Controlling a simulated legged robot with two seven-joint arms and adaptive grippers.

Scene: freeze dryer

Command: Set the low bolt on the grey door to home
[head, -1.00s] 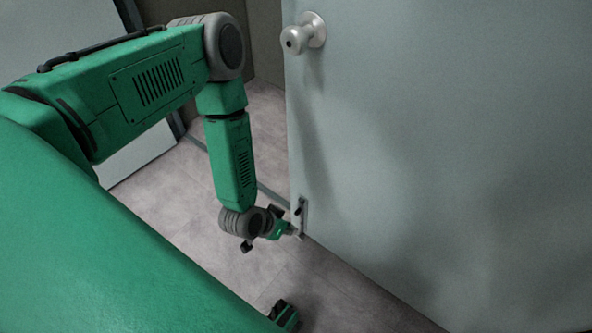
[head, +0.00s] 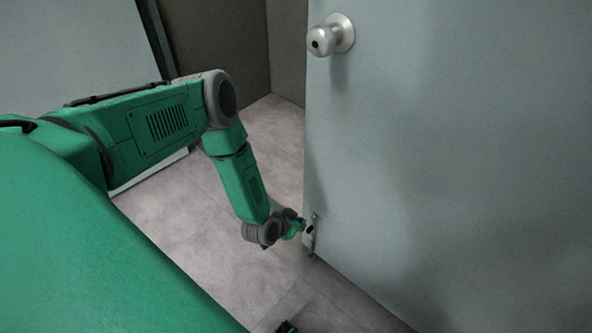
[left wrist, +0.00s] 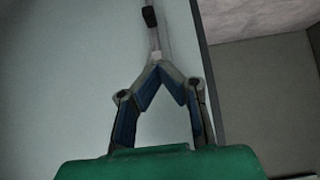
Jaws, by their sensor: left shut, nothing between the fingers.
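The grey door (head: 450,150) fills the right of the head view. Its low bolt (head: 313,240) is a thin metal rod with a small black knob, low near the door's free edge. In the left wrist view the bolt (left wrist: 155,38) runs up the picture, with its black knob (left wrist: 149,16) near the top. My left gripper (head: 300,226) is at the bolt's upper part in the head view. In the wrist view its fingertips (left wrist: 157,68) meet in a point at the near end of the rod. They look shut and empty; I cannot tell whether they touch it.
A round silver door knob (head: 330,36) sits high on the grey door. Tiled floor (head: 220,225) lies open left of the door edge. A pale panel with a dark frame (head: 155,40) stands behind my left arm, and a dark wall (head: 225,45) is at the back.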

